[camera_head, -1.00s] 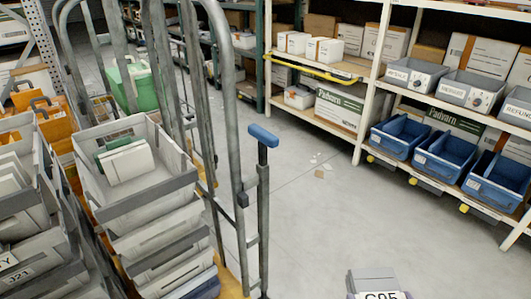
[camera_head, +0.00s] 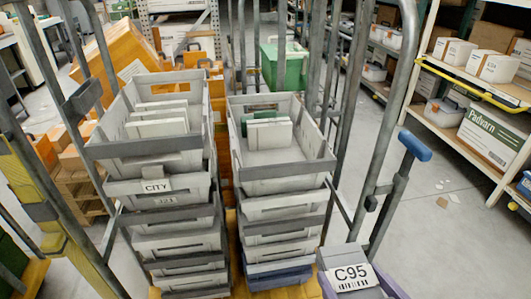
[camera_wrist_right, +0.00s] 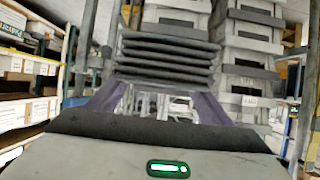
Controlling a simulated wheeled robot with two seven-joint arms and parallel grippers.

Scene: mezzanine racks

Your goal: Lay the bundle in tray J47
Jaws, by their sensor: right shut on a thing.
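My right gripper (camera_head: 358,286) is at the bottom right of the head view, its purple fingers on either side of a grey bundle (camera_head: 339,256) with a white C95 label. In the right wrist view the bundle (camera_wrist_right: 165,62) shows as dark stacked layers between the fingers (camera_wrist_right: 158,98). The bundle is held in front of and right of two tray stacks. The left stack's top tray (camera_head: 150,148) holds pale packets; the right stack's top tray (camera_head: 285,172) holds white and green ones. A CITY label, with J21 below, is on the left stack. I cannot read J47 anywhere. My left gripper is out of view.
Grey cart posts (camera_head: 343,150) rise around the trays. A blue-tipped handle (camera_head: 414,144) stands right of the bundle. Orange bins and a green crate (camera_head: 283,64) are behind.

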